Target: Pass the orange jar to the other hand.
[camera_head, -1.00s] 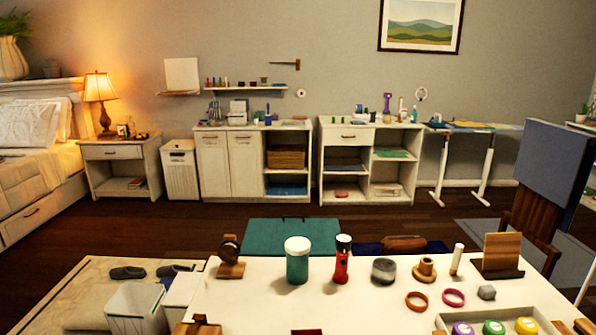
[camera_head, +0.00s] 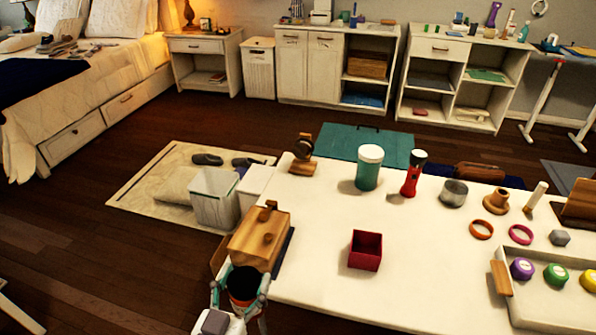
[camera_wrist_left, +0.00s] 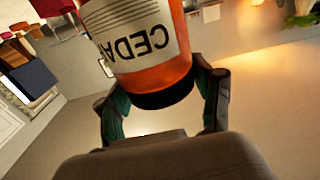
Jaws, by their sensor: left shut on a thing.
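The orange jar (camera_head: 243,285) is held in my left gripper (camera_head: 240,287), near the front left corner of the white table in the head view. Its end facing the head camera looks dark, with a little orange showing below. In the left wrist view the jar (camera_wrist_left: 150,60) is orange with a dark end band and a white label reading "CEDA", the rest cut off. The fingers of my left gripper (camera_wrist_left: 162,92) stand on either side of it, shut on it. My right gripper is in neither view.
The white table (camera_head: 330,285) bears a wooden box (camera_head: 258,238) just beyond my gripper, a red open box (camera_head: 365,251), a teal jar (camera_head: 368,170), a red flashlight (camera_head: 411,177) and a tray (camera_head: 545,310) at right. The table's front middle is clear.

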